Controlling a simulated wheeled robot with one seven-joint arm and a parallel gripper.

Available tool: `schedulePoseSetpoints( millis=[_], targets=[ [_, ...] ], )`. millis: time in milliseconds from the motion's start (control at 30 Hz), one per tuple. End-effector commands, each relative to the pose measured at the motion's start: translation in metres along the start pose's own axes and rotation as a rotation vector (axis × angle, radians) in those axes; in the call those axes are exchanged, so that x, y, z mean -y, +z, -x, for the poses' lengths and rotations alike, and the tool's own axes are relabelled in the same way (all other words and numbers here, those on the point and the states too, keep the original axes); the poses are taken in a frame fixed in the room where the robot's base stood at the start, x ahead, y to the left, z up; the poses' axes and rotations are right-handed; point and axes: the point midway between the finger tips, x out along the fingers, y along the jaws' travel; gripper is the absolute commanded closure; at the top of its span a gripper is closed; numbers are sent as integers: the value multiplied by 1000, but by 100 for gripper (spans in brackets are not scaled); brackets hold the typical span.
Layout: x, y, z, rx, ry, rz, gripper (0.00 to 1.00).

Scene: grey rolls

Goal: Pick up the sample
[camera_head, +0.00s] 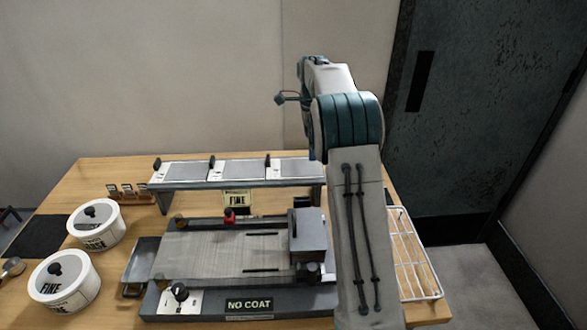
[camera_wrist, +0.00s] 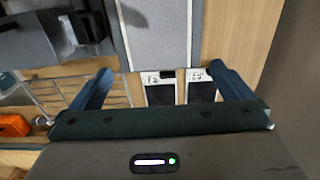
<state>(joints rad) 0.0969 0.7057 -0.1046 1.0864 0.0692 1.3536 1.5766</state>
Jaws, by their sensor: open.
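No single thing is marked as the sample, and I cannot tell which it is. In the head view, several flat grey panels (camera_head: 237,169) lie side by side on a raised shelf (camera_head: 230,187) at the back of the table. In the wrist view, two dark squares with white labelled ends (camera_wrist: 160,92) (camera_wrist: 201,90) lie beyond my gripper. A long grey panel (camera_wrist: 158,35) is above them in the picture. My gripper (camera_wrist: 163,78) shows two blue fingers wide apart, with nothing between them. In the head view my arm hides the right part of the table, and the fingers are hidden.
A coating machine (camera_head: 215,250) labelled "NO COAT" fills the table's middle, with a grey block (camera_head: 307,235) at its right. Two round white tubs (camera_head: 64,283) (camera_head: 95,224) stand at left. A white wire rack (camera_head: 413,255) is at right. An orange thing (camera_wrist: 14,125) shows at the wrist view's left edge.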

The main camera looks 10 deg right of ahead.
Motion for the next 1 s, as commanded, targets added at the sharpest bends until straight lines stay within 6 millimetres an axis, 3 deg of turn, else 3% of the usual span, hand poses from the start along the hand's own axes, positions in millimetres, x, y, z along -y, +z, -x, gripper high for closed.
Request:
schedulePoseSetpoints(
  millis=[267,600,1000],
  targets=[
    [-1,0,-24,0,1,0,0],
    [-3,0,-68,0,1,1,0],
    [-3,0,-72,0,-1,1,0]
  ],
)
